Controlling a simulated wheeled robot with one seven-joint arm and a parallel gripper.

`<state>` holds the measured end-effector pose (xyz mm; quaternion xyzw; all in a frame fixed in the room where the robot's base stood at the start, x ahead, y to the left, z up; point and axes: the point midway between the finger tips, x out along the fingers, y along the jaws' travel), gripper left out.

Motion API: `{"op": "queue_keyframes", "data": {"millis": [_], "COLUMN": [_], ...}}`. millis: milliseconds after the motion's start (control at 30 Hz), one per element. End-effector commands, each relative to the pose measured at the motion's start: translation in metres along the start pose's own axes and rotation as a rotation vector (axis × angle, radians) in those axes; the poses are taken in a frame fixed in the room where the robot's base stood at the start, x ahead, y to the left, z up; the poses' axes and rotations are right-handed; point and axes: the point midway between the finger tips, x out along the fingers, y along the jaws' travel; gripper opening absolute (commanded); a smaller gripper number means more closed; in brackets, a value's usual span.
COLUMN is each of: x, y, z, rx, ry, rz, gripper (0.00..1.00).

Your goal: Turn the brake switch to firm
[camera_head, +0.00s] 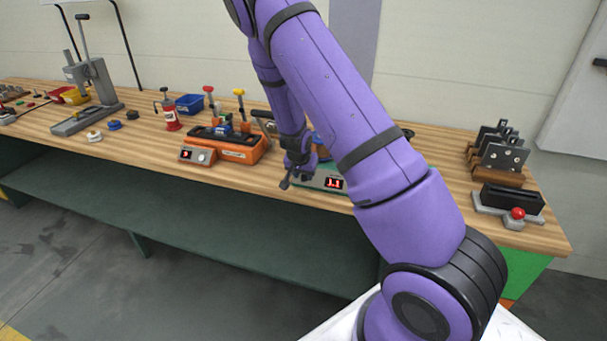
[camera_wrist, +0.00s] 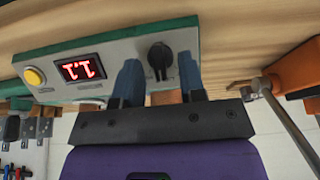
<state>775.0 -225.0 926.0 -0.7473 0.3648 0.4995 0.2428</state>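A black rotary knob (camera_wrist: 160,56), which looks like the brake switch, sits on the light grey front panel of a green-edged box. No readable label shows beside it. The panel also carries a red lit display (camera_wrist: 80,69) and a yellow button (camera_wrist: 34,76). In the wrist view my gripper (camera_wrist: 158,76) is open, with one blue-grey finger on each side of the knob and a gap to it on both sides. In the head view my gripper (camera_head: 291,181) is at the left end of this box (camera_head: 320,181), and my arm hides much of the box and the knob.
An orange unit (camera_head: 238,150) with a display and a pale knob stands just left, its lever near my wrist. A rack of dark plates (camera_head: 500,152) and a red button (camera_head: 518,213) are at the right.

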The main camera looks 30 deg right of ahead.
Motion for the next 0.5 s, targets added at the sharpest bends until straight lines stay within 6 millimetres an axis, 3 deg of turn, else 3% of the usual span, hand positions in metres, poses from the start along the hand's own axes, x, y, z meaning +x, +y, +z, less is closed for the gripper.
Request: {"op": "queue_keyframes", "data": {"millis": [333, 500], "x": [0.0028, 0.0027], "y": [-0.0005, -0.0004], "z": [0.0002, 0.0003], "rx": [0.0, 0.0], "ry": [0.0, -0.001], "rz": [-0.001, -0.001], "gripper": [0.37, 0.0]}}
